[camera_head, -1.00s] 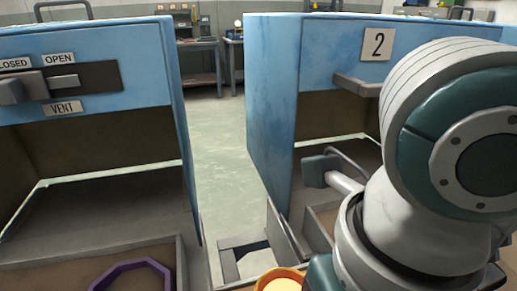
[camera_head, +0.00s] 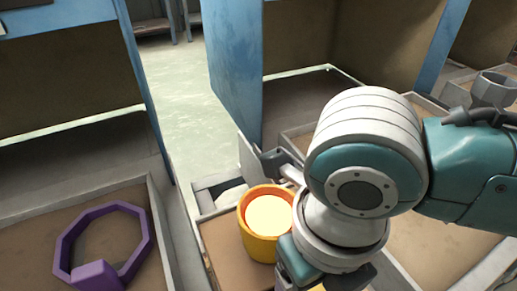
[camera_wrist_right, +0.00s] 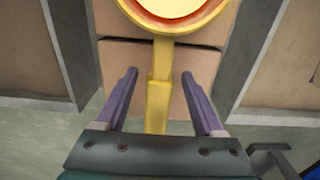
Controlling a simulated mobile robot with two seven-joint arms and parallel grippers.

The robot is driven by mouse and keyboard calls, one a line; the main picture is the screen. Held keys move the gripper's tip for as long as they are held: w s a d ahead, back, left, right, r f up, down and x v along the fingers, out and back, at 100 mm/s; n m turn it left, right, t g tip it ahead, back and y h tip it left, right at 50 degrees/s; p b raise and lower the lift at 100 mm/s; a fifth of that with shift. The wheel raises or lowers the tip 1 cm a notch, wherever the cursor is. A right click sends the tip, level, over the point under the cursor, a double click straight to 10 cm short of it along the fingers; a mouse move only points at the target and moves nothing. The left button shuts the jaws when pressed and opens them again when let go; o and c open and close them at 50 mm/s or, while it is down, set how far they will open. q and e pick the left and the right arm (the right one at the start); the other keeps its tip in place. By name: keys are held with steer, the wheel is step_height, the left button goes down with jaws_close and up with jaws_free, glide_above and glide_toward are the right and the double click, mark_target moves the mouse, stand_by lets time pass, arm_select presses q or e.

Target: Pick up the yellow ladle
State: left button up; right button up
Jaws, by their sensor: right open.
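The yellow ladle (camera_head: 259,243) is a yellow cup with an orange rim and a pale, glowing-looking content. It rests in the narrow middle tray in the head view, left of my right arm. In the right wrist view its bowl (camera_wrist_right: 172,25) is at the top and its handle (camera_wrist_right: 158,95) runs down. My right gripper (camera_wrist_right: 160,78) is open, with one purple-grey finger on each side of the handle and a gap to each. In the head view the right fingers are mostly hidden by my arm. My left gripper is out of view.
A purple octagonal ring (camera_head: 66,246) lies in the left tray (camera_head: 165,215). Blue cabinets with open bays stand behind, including a blue panel (camera_head: 232,75) beside the aisle. Grey tray walls run on both sides of the ladle. A grey cup-like part (camera_head: 492,90) is at the right.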

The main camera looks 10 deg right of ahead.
jaws_close()
stand_by(0.5)
steer(key=shift+a+r, duration=0.1)
